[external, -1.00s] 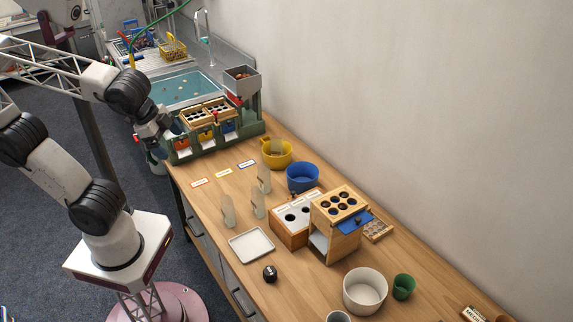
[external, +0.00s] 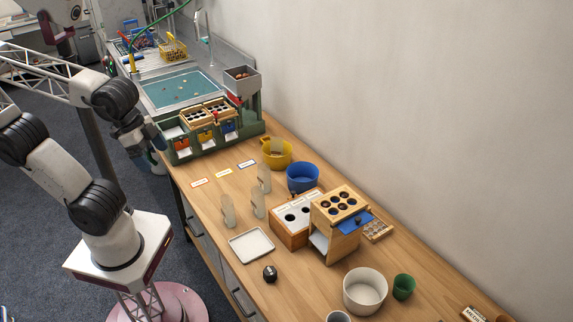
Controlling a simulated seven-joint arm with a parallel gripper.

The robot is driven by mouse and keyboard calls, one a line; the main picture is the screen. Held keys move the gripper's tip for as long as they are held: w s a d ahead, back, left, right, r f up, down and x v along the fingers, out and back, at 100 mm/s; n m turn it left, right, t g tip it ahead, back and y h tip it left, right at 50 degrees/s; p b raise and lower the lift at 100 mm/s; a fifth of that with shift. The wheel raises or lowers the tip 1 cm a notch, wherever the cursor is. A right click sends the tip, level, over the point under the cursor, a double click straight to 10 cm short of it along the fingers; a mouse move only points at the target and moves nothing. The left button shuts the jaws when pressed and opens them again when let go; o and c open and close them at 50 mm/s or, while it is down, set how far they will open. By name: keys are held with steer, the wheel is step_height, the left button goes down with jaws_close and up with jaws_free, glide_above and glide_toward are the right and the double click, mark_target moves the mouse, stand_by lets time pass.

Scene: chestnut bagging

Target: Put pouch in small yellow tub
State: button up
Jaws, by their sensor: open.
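The small yellow tub (external: 268,158) stands on the wooden table beside the green rack, near the wall. A pale pouch (external: 277,146) sticks up inside the tub. Three more pale pouches stand upright on the table: one near the blue tub (external: 264,172), one in the middle (external: 258,204) and one nearest the table's left edge (external: 228,212). My gripper (external: 146,151) is at the left end of the rack, apart from all the pouches. It is open; its fingertips are small and hard to make out, and I see nothing held.
The green rack (external: 203,147) holds orange, yellow and blue parts and hole trays. A blue tub (external: 302,178), a wooden box with holes (external: 290,238), a white tray (external: 252,245) and a white bowl (external: 365,291) stand on the table. Three labels lie before the rack.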

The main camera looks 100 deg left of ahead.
steer(key=f, duration=0.2)
steer(key=f+g, duration=0.1)
steer(key=f, duration=0.1)
steer(key=f+g, duration=0.1)
steer(key=shift+w+d+f, duration=0.1)
steer(key=shift+w+f, duration=0.25)
steer(key=shift+f, duration=0.05)
